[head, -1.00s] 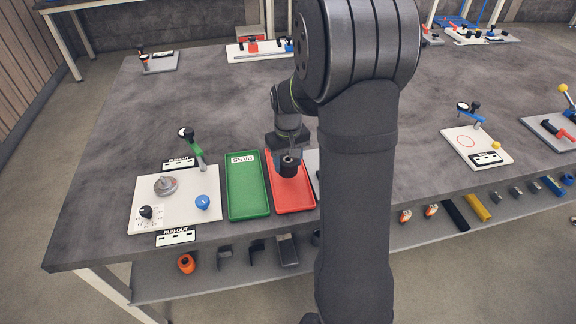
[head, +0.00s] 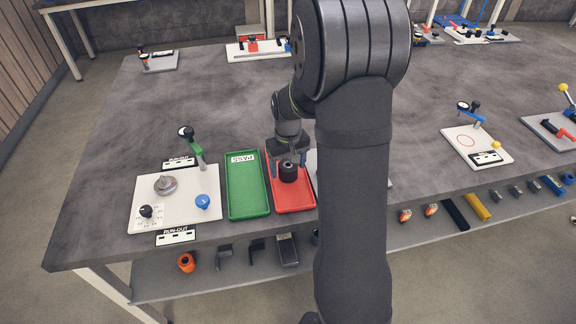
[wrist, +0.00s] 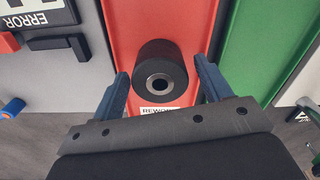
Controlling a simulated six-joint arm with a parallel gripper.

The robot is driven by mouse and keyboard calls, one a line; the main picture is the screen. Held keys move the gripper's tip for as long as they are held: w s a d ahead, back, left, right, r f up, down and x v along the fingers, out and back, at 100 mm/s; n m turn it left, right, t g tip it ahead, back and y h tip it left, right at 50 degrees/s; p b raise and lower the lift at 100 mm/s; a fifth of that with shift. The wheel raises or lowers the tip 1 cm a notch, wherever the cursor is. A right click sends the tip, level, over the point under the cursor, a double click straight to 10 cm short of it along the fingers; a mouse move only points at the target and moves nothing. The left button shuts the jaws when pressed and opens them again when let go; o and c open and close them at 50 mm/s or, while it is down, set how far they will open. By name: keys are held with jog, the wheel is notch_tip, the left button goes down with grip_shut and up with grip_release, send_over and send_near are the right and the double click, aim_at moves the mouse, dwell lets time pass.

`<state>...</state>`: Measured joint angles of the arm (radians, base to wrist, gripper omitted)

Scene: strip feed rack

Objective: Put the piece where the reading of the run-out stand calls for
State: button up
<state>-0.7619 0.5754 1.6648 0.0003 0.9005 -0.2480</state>
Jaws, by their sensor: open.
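The piece is a black cylinder with a metal-rimmed bore (wrist: 161,74). It stands in the red tray (wrist: 120,22), whose label reads in part "REWO". In the head view the piece (head: 288,172) also shows in the red tray (head: 296,203). My gripper (wrist: 160,80) is open, with one blue finger on each side of the piece and gaps between. The run-out stand (head: 146,190) is a white plate at the left with a grey disc (head: 165,185), a green-armed post (head: 195,148) and a blue knob (head: 203,201). Its reading is too small to tell.
The green PASS tray (head: 247,205) lies between the run-out stand and the red tray, and is empty. A grey plate with an ERROR label (wrist: 38,8) lies on the red tray's other side. Other fixtures stand at the right (head: 478,146). The table's middle is clear.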

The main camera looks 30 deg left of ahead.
notch_tip(320, 180, up, 12)
dwell(0.4)
notch_tip(320, 180, down, 12)
jog(key=shift+f, duration=0.1)
jog(key=shift+a+r, duration=0.1)
jog(key=shift+r, duration=1.7)
